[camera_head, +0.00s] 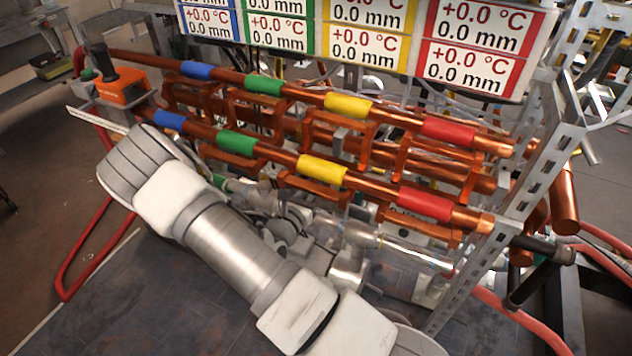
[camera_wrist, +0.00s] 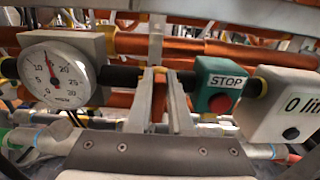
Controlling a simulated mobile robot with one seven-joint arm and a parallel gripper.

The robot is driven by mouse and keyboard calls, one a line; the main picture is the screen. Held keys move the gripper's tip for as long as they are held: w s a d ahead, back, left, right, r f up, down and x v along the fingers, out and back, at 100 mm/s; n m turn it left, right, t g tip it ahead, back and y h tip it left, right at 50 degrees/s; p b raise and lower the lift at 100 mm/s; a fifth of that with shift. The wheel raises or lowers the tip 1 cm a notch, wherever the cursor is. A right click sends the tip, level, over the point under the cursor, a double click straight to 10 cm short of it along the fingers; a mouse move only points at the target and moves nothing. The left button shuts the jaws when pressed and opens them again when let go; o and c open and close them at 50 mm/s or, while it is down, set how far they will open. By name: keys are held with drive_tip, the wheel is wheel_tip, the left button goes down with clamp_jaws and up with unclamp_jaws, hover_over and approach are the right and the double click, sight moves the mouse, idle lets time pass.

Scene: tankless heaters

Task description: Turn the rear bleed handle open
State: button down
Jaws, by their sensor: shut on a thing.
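In the wrist view my gripper (camera_wrist: 161,78) points away from the camera at the middle of the picture. Its two pale fingers are closed on a small part between their tips, which I take to be the rear bleed handle (camera_wrist: 159,71). Only a bit of its yellowish and copper surface shows, and the fingers hide the rest. I cannot tell how far the handle is turned. In the head view my arm crosses the lower left, and I cannot make out the fingertips or the handle.
A round dial gauge (camera_wrist: 54,74) sits left of the fingers, and a green STOP box (camera_wrist: 218,82) and a white litre display (camera_wrist: 284,108) sit right. Copper pipes with coloured bands, such as a red one (camera_head: 425,203), cross the rack. An orange box (camera_head: 121,87) stands at upper left.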

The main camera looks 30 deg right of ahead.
drive_tip(key=shift+n+p, duration=0.4)
drive_tip(key=shift+p, duration=0.05)
drive_tip(key=shift+w+a+r+n+p, duration=0.15)
drive_tip(key=shift+w+a+n+p, duration=0.05)
drive_tip(key=shift+n+p, duration=0.8)
drive_tip(key=shift+w+a+f+n+p, duration=0.35)
drive_tip(key=shift+n+p, duration=0.55)
drive_tip(key=shift+n, duration=1.45)
drive_tip(key=shift+w+f+n+p, duration=0.1)
drive_tip(key=shift+f+n+p, duration=0.6)
drive_tip(key=shift+n, duration=1.6)
drive_tip(key=shift+w+a+f+n+p, duration=0.25)
drive_tip(key=shift+n+p, duration=0.85)
drive_tip(key=shift+n, duration=1.25)
drive_tip(key=c, duration=0.8)
unclamp_jaws()
